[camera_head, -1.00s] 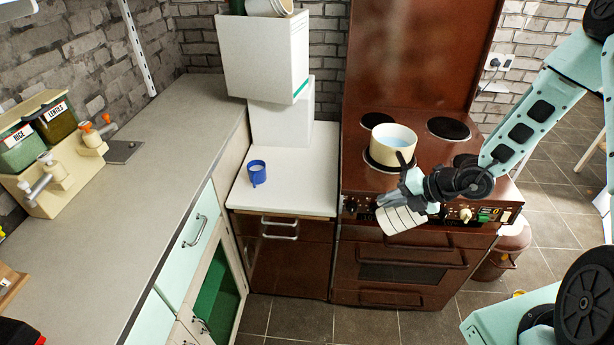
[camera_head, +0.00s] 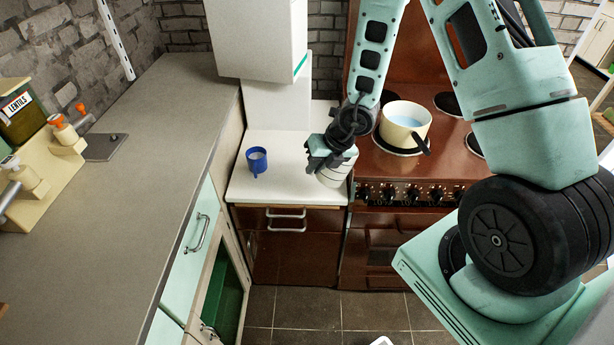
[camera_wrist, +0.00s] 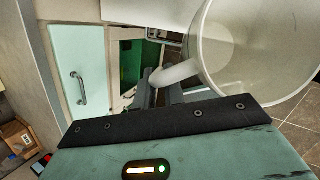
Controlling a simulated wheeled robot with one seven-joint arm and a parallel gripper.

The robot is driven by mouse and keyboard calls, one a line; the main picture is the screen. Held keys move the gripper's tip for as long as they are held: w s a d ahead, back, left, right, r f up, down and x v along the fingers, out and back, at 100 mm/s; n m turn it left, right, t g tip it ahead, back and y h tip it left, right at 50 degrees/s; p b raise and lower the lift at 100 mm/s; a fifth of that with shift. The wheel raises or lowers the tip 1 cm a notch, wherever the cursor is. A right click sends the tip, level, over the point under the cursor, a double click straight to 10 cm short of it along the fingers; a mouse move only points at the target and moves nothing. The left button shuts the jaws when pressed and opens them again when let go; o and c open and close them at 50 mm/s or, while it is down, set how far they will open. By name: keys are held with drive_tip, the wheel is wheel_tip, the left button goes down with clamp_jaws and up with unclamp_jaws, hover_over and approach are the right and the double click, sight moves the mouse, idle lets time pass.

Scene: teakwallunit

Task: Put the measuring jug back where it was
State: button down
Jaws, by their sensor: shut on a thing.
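The measuring jug (camera_head: 338,168) is whitish with dark lines round its side, and part of it is hidden by my gripper. My gripper (camera_head: 322,158) is shut on it, at the front right part of the white worktop, beside the cooker. In the wrist view the jug (camera_wrist: 255,50) fills the upper right, with its wide mouth towards the camera. Its pale handle (camera_wrist: 178,73) runs to between my gripper's jaws (camera_wrist: 160,92). I cannot tell whether the jug touches the worktop.
A blue mug (camera_head: 257,160) stands on the white worktop (camera_head: 285,190), left of the jug. A cream pan of bluish liquid (camera_head: 405,122) sits on the brown cooker (camera_head: 390,165) to the right. White boxes (camera_head: 282,105) stand behind. Worktop between mug and jug is clear.

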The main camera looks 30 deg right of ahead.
drive_tip(key=shift+w+f+n+b, duration=0.35)
drive_tip(key=shift+f+n+b, duration=0.3)
drive_tip(key=shift+f+n, duration=0.15)
drive_tip(key=shift+w+d+f+n+g+b, duration=0.15)
drive_tip(key=shift+w+d+n+b, duration=0.15)
drive_tip(key=shift+d+n+b, duration=0.4)
drive_tip(key=shift+w+d+f+n+g+b, duration=0.1)
drive_tip(key=shift+w+d+n+b, duration=0.25)
drive_tip(key=shift+n, duration=0.6)
drive_tip(key=shift+w+d+f+n+g+b, duration=0.15)
drive_tip(key=shift+w+d+n+b, duration=0.2)
drive_tip(key=shift+n+b, duration=0.45)
drive_tip(key=w+d+n+b, duration=0.1)
drive_tip(key=n+b, duration=0.1)
drive_tip(key=w+d+f+n+b, duration=0.1)
drive_tip(key=d+n+b, duration=0.1)
drive_tip(key=b, duration=0.1)
drive_tip(key=shift+w+d, duration=0.1)
drive_tip(key=shift+w, duration=0.1)
drive_tip(key=shift+w+d+n+b, duration=0.3)
drive_tip(key=shift+d+n+b, duration=0.1)
drive_tip(key=shift+n+b, duration=0.25)
drive_tip(key=shift+f, duration=0.25)
wheel_tip(320, 180, down, 9)
drive_tip(key=b, duration=0.3)
drive_tip(key=shift+w+d+f, duration=0.1)
